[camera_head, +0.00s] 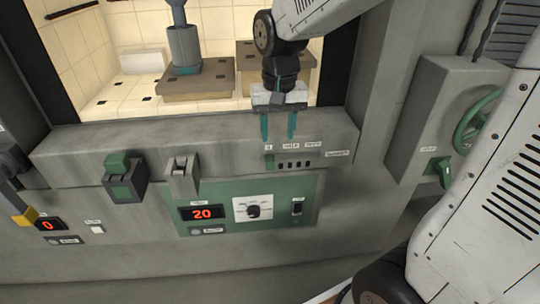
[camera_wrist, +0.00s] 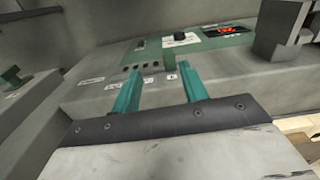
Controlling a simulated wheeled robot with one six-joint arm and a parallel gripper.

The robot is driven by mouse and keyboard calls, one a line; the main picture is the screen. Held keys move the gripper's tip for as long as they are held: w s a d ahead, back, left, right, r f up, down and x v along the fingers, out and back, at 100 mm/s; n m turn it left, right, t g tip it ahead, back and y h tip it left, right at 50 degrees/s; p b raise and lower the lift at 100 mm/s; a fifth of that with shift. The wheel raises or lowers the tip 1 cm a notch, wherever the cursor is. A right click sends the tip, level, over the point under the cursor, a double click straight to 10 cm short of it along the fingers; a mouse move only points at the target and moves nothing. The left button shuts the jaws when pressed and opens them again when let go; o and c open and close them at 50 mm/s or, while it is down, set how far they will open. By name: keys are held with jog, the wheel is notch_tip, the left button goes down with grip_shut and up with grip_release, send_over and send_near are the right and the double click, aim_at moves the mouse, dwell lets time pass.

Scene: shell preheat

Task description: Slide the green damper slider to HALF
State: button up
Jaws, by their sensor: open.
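The slider strip (camera_head: 295,164) is on the front ledge of the machine, with a row of small dark slots. Small white labels sit along it, and the middle one (camera_head: 290,146) seems to read HALF. A small green piece at the strip's left end (camera_head: 269,160) may be the slider; I cannot make out its shape.
Below is a green panel (camera_head: 223,221) with a display reading 20, a dial (camera_head: 253,209) and a switch (camera_head: 297,207). Two blocky controls (camera_head: 124,180) stand left of the strip. A grey box (camera_head: 405,120) with a green handwheel and lever is right. An open chamber lies behind.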

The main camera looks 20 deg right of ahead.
aim_at(270, 159)
jog(key=w, duration=0.1)
jog(key=w+f, duration=0.1)
jog(key=f, duration=0.1)
jog(key=shift+w+a+m, duration=0.25)
jog(key=shift+w+m, duration=0.05)
jog(key=shift+w, duration=0.1)
jog(key=shift+w+f, duration=0.2)
jog(key=shift+f, duration=0.15)
notch_tip(270, 159, down, 7)
jog(key=shift+f, duration=0.15)
grip_shut()
